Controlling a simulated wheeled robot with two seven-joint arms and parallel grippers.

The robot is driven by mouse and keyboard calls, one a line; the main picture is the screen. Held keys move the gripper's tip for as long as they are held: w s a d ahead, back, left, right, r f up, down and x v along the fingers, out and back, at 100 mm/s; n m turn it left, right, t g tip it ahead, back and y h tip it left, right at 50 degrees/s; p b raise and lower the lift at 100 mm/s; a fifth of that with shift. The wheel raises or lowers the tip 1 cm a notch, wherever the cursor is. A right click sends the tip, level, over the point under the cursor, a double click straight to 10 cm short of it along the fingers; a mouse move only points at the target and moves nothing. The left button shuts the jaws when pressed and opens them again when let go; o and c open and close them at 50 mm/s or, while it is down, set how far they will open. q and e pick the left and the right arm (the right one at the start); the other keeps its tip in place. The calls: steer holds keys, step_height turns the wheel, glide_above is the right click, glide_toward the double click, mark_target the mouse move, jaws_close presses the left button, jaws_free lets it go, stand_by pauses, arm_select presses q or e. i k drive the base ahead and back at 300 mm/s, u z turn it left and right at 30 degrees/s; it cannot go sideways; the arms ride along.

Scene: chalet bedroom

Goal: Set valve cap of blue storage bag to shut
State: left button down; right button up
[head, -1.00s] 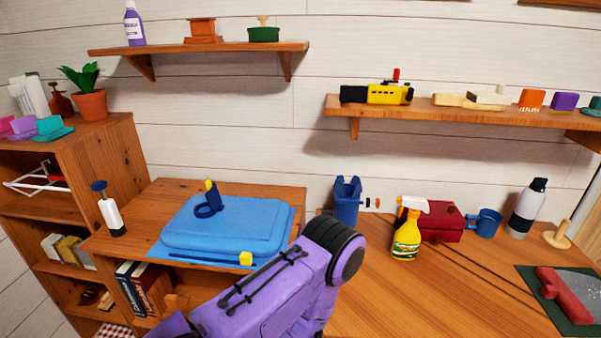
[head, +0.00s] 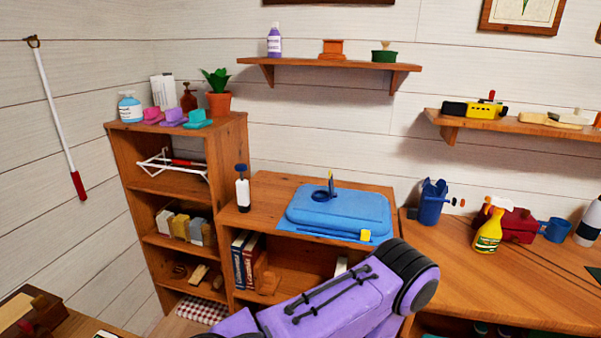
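The blue storage bag (head: 350,213) lies flat on the low wooden shelf top in the head view. Its valve (head: 320,195) is a dark blue ring at the bag's back left. A dark blue cap with a yellow part (head: 331,182) stands upright beside the ring, so the cap looks open. A yellow slider (head: 365,235) sits at the bag's front right edge. A purple arm of mine reaches in from the bottom, in front of the bag. Neither gripper's fingers can be made out.
A white and blue hand pump (head: 242,188) stands left of the bag. A blue container (head: 431,202) and a yellow spray bottle (head: 488,232) stand on the desk to the right. A tall bookcase (head: 170,135) rises at the left. A wall shelf (head: 330,64) hangs above.

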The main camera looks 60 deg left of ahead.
mark_target(332, 194)
steer(key=u, duration=1.1)
